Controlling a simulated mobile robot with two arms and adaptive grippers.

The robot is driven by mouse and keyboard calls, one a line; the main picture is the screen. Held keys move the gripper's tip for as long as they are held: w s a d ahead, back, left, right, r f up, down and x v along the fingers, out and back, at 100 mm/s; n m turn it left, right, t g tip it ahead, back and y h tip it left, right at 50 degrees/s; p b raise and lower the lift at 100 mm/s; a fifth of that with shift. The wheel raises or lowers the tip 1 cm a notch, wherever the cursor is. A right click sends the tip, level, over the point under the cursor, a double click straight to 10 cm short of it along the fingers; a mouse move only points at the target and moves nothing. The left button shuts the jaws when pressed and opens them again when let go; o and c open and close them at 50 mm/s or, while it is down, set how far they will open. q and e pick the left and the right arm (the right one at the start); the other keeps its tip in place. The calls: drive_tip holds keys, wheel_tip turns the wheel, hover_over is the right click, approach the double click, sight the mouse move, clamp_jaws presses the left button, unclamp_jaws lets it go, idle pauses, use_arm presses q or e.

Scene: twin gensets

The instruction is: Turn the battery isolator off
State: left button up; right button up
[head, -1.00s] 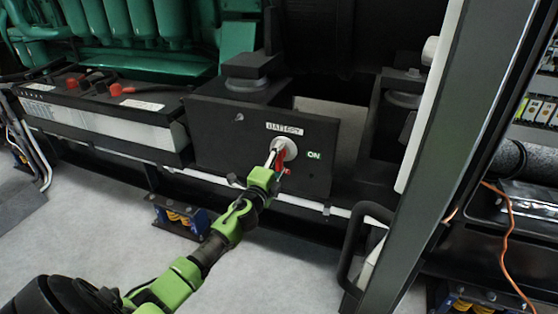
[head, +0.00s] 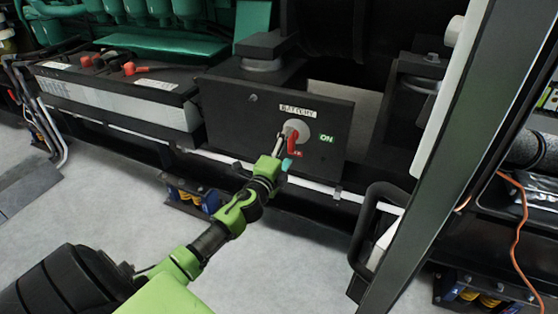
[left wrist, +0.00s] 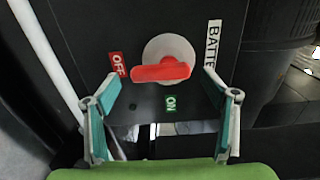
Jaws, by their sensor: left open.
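The battery isolator has a red handle (head: 293,142) on a pale round disc (head: 299,131), on a black panel (head: 232,115). In the left wrist view, the red handle (left wrist: 160,72) lies crosswise, its left end beside the red OFF label (left wrist: 118,64). The green ON label (left wrist: 170,101) is below it there and right of the disc in the head view (head: 327,138). My left gripper (head: 284,150) is open in front of the handle. In the left wrist view, its fingers (left wrist: 161,82) stand apart either side of the handle, with gaps. My right gripper is not in view.
A battery (head: 125,95) with red terminal caps stands left of the panel. A dark post (head: 447,150) and a black handle (head: 370,230) are at the right. An orange cable (head: 517,230) hangs at far right. Pale floor lies below.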

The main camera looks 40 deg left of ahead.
use_arm(q)
drive_tip(key=v, duration=0.8)
drive_tip(key=shift+s, duration=0.25)
drive_tip(key=shift+d, duration=0.1)
